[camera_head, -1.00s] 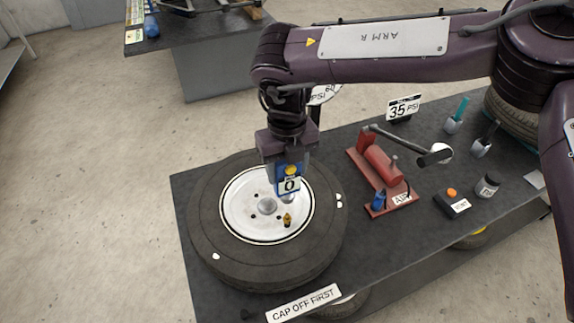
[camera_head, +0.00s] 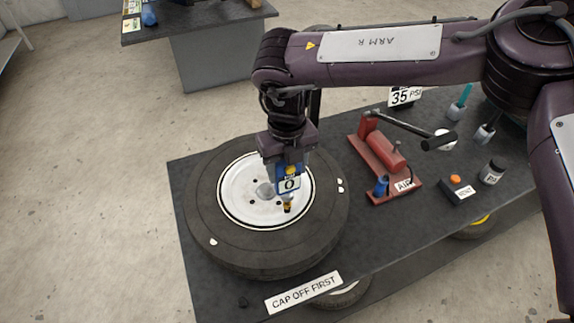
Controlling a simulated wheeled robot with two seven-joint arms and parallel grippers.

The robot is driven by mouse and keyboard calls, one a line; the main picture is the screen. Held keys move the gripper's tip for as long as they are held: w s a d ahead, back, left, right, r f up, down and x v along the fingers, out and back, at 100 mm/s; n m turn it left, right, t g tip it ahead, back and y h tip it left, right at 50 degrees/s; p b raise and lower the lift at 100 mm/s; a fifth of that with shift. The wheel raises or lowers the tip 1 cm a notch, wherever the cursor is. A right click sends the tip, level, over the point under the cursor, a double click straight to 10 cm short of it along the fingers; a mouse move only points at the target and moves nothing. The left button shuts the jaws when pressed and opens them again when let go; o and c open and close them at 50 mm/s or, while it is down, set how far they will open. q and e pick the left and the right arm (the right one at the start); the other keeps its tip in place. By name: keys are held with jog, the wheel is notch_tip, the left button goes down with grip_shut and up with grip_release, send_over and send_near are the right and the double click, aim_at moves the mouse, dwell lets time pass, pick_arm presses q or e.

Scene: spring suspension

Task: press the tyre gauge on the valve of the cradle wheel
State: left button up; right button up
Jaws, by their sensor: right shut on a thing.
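The cradle wheel (camera_head: 212,208) lies flat on the dark bench, its white rim (camera_head: 237,200) facing up. A small brass-coloured valve (camera_head: 287,209) with a dark tip stands on the rim's near side. My right gripper (camera_head: 288,166) comes down from above and is shut on the blue tyre gauge (camera_head: 290,182). The gauge's display reads 0. The gauge's lower end is just above the valve or at it; I cannot tell whether they touch. The gripper's fingers are partly hidden by its own body and the gauge. My left gripper is not in view.
A red air pump (camera_head: 385,155) stands right of the wheel. Further right are an orange-buttoned box (camera_head: 456,188) and a dark jar (camera_head: 492,171). A "35 PSI" sign (camera_head: 404,96) stands behind. A "CAP OFF FIRST" sign (camera_head: 303,292) is at the front edge, with a small black piece (camera_head: 243,302) left of it.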

jog(key=shift+f, duration=0.1)
jog(key=shift+f+b, duration=0.35)
jog(key=shift+f, duration=0.05)
jog(key=shift+r, duration=0.1)
dwell(0.7)
jog(key=shift+r+p, duration=2.3)
jog(key=shift+r, duration=0.7)
jog(key=shift+f, duration=0.15)
